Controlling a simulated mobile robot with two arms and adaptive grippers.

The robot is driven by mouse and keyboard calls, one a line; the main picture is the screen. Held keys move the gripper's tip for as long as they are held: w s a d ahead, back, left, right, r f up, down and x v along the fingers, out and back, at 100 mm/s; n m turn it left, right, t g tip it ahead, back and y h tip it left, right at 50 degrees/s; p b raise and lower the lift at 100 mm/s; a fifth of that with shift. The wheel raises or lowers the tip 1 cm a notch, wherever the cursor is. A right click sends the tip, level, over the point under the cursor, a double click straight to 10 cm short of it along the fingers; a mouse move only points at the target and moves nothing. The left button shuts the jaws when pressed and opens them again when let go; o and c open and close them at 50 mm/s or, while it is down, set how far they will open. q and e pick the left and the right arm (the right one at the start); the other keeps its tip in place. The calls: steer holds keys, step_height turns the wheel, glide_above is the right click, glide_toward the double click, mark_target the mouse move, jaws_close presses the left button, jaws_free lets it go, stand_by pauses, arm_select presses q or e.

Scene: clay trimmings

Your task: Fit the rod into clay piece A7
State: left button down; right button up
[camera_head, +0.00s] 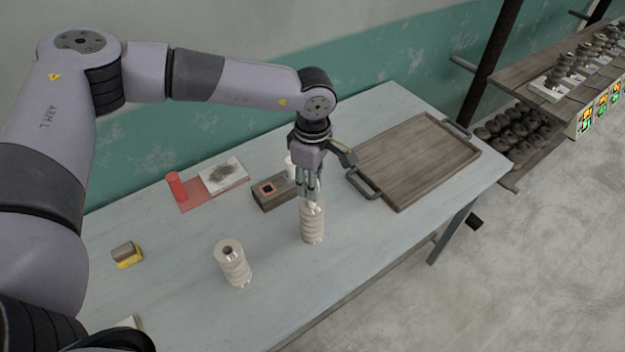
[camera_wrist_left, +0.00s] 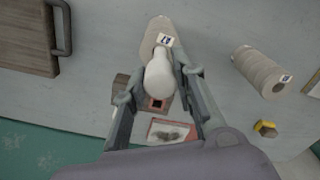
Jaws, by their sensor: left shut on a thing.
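My left gripper (camera_head: 311,198) is shut on a pale, round-headed rod (camera_wrist_left: 160,80), which sits between the fingers in the left wrist view (camera_wrist_left: 162,100). Directly under it stands a ridged, cream clay piece (camera_head: 312,224), upright on the table. The rod's lower end is hidden, so I cannot tell how deep it sits in the clay piece. This piece also shows in the left wrist view (camera_wrist_left: 155,32) with a small blue-and-white label, too small to read. My right gripper is out of view.
A wooden block with a square hole (camera_head: 276,200) stands behind the clay piece. A wooden tray (camera_head: 415,160) lies to the right. A red cylinder (camera_head: 176,186), a smudged card (camera_head: 222,174) and a yellow-grey block (camera_head: 127,255) lie left. The front right tabletop is clear.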

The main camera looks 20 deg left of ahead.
arm_select(q)
steer(key=shift+f, duration=0.2)
steer(key=c, duration=1.3)
jaws_free()
steer(key=shift+r, duration=0.15)
steer(key=shift+r, duration=0.25)
steer(key=shift+r+b, duration=1.45)
steer(key=shift+r, duration=4.4)
steer(key=shift+s+d+f, duration=0.1)
